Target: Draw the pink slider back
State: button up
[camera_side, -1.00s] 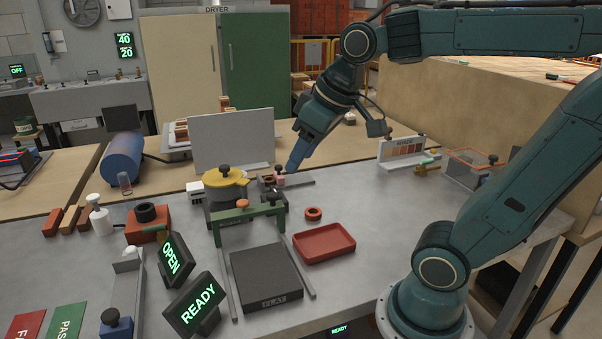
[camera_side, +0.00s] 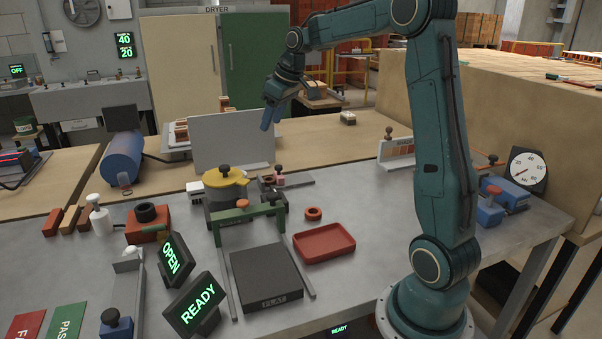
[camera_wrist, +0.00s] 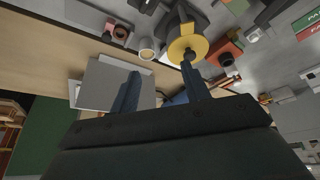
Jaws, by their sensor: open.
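The pink slider (camera_side: 280,180), a small pink block with a dark knob, sits on a grey rail beside a dark block (camera_side: 267,188), right of the yellow-lidded pot. The slider also shows small near the top of the wrist view (camera_wrist: 120,32). The rail runs clear to the right of the slider. My gripper (camera_side: 267,121) is raised well above the bench, up and slightly left of the slider and apart from it. In the wrist view its two blue fingers (camera_wrist: 161,68) are spread, with nothing held between them.
The yellow-lidded pot (camera_side: 226,180) stands left of the slider, with a grey upright panel (camera_side: 231,138) behind it. A green bar frame (camera_side: 247,213) stands in front. A red ring (camera_side: 313,213) and a red tray (camera_side: 324,243) lie to the right. Bench right of the rail is clear.

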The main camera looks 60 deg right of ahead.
send_near(279, 166)
jog(key=v, duration=0.5)
jog(key=shift+d+r, duration=0.25)
jog(key=x, duration=1.3)
jog(key=shift+w+a+f, duration=0.1)
jog(key=shift+a+f, duration=0.1)
jog(key=shift+f, duration=0.15)
grip_shut()
